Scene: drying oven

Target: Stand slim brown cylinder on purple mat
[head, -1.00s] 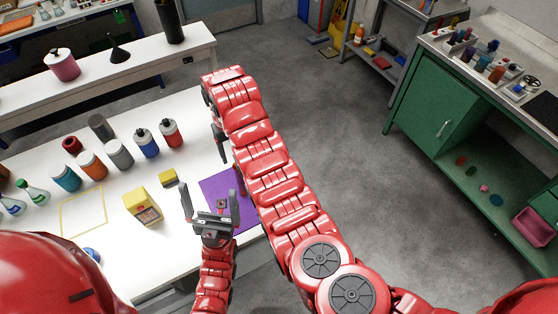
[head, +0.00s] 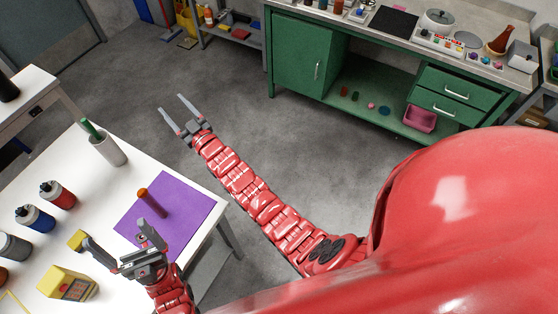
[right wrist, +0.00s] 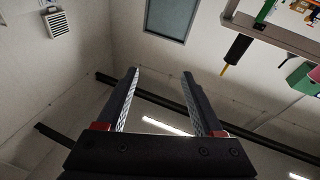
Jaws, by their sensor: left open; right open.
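The slim brown cylinder (head: 154,205), with an orange-brown top, stands upright on the purple mat (head: 190,208), near its middle. The mat lies flat at the table's right corner. My left gripper (head: 113,231) is open and empty, in front of the cylinder and apart from it, partly covering the mat's near left side. My right gripper (head: 172,104) is open and empty, out over the floor beyond the table. In the right wrist view its two fingers (right wrist: 160,73) are spread with nothing between them.
The white table (head: 75,158) carries a pale cup (head: 108,150) with a green piece in it, red (head: 60,196) and blue (head: 37,219) bottles, and yellow blocks (head: 68,284). A green cabinet (head: 305,58) stands at the back. The floor between is clear.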

